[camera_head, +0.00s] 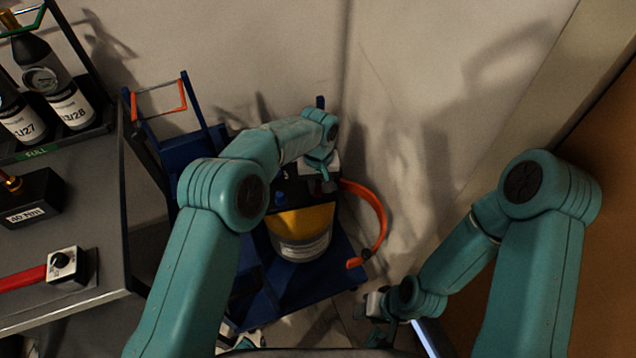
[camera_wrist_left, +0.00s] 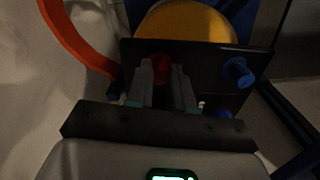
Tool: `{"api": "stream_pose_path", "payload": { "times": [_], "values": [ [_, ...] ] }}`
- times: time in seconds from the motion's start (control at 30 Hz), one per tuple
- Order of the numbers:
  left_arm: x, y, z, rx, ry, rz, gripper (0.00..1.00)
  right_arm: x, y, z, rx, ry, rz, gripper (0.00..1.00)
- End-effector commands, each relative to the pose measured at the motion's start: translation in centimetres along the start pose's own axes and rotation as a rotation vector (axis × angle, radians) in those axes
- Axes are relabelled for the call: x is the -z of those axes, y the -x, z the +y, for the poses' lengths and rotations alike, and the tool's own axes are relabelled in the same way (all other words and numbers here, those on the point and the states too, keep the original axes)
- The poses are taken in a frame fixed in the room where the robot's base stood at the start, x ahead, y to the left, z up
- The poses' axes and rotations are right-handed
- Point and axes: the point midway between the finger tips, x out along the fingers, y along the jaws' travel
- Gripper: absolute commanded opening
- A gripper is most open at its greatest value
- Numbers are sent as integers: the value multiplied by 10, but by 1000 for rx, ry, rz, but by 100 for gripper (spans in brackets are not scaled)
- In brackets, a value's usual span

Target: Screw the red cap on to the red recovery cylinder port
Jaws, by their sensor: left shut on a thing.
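The recovery cylinder (camera_head: 302,225), yellow on top with a pale labelled lower body, stands on the blue hand cart. A dark plate with a blue knob (camera_head: 279,198) is over its top. In the left wrist view the red cap (camera_wrist_left: 162,66) shows dark red between the fingertips of my left gripper (camera_wrist_left: 164,80), shut on it at the plate. The red port is hidden, so I cannot tell whether the cap touches it. The blue knob (camera_wrist_left: 238,73) is to the right there. My right gripper (camera_head: 376,306) is low in the head view, away from the cylinder, its jaws unclear.
An orange hose (camera_head: 378,215) curves out to the right of the cylinder. The blue cart (camera_head: 312,288) stands by the wall. A grey bench (camera_head: 100,235) at left holds a rack of dark bottles (camera_head: 62,95), a black box (camera_head: 32,198) and a red-handled device (camera_head: 66,266).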

Motion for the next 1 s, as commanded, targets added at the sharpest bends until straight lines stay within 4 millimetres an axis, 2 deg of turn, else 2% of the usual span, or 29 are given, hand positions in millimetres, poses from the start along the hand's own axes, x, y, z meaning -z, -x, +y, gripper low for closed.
{"api": "stream_pose_path", "payload": {
  "times": [0.2, 0.5, 0.87, 1.0],
  "values": [
    [0, -1, 0, 0, -25, -1, 0, 0, 0, 0, 0, 0, 0, 43],
    [-1, -1, 0, 0, -421, -2, 0, 0, 3, -1, 0, 0, 0, 43],
    [-1, -1, 1, -1, -481, -2, 0, 0, 4, -1, 0, 0, 0, 43],
    [-1, -1, 1, -1, -678, -2, 0, 0, 5, -2, 0, 0, 0, 43]
  ]
}}
